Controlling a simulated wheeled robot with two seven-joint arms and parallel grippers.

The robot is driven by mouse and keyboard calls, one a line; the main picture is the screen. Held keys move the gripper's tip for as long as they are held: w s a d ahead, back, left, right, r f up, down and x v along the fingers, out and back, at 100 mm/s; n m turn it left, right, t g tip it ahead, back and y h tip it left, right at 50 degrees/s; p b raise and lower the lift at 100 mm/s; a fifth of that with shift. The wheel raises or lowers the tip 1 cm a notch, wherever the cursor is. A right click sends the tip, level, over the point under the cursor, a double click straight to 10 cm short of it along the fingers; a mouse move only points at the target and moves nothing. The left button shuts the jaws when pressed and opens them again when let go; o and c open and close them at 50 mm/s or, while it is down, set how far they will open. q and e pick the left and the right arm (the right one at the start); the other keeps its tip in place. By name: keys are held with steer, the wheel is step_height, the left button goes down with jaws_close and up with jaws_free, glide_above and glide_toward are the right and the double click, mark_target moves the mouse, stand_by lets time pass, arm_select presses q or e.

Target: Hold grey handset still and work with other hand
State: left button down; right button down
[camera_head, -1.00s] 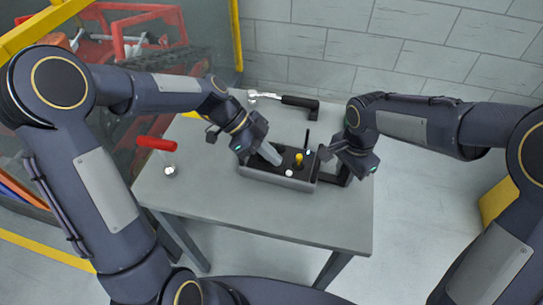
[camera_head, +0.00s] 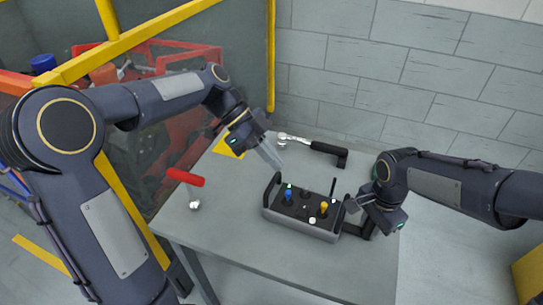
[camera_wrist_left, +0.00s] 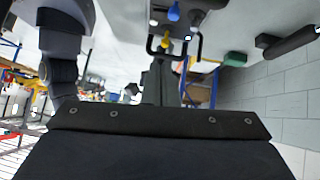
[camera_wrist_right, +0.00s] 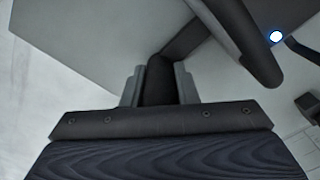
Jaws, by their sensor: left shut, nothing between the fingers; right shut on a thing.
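The grey handset (camera_head: 303,213) lies on the table, with a blue knob (camera_head: 288,195), a yellow knob (camera_head: 323,208), a short black antenna and black side handles on it. My right gripper (camera_head: 358,207) is shut at the handset's right end; in the right wrist view its fingers (camera_wrist_right: 158,85) close on a black bar of the handset handle (camera_wrist_right: 155,80). My left gripper (camera_head: 276,160) is shut and empty, raised above and behind the handset's left end, apart from it. The left wrist view shows the blue and yellow knobs (camera_wrist_left: 165,40) at its top.
A red-handled tool (camera_head: 186,177) with a shiny round end is at the table's left. The table (camera_head: 235,230) is clear in front. A yellow-framed fence stands left, a block wall behind.

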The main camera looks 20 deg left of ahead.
arm_select(q)
steer(key=shift+a+r, duration=0.1)
steer(key=shift+d+r+g, duration=0.1)
steer(key=shift+d+g, duration=0.1)
steer(key=shift+g, duration=0.1)
glide_above(303, 211)
steer(key=a, duration=0.2)
step_height(303, 211, down, 7)
steer(key=shift+w+d+r, duration=0.1)
steer(key=shift+r, duration=0.05)
steer(key=f, duration=0.3)
steer(key=shift+s+d+f, duration=0.15)
steer(key=shift+s+f, duration=0.05)
steer(key=shift+f, duration=0.45)
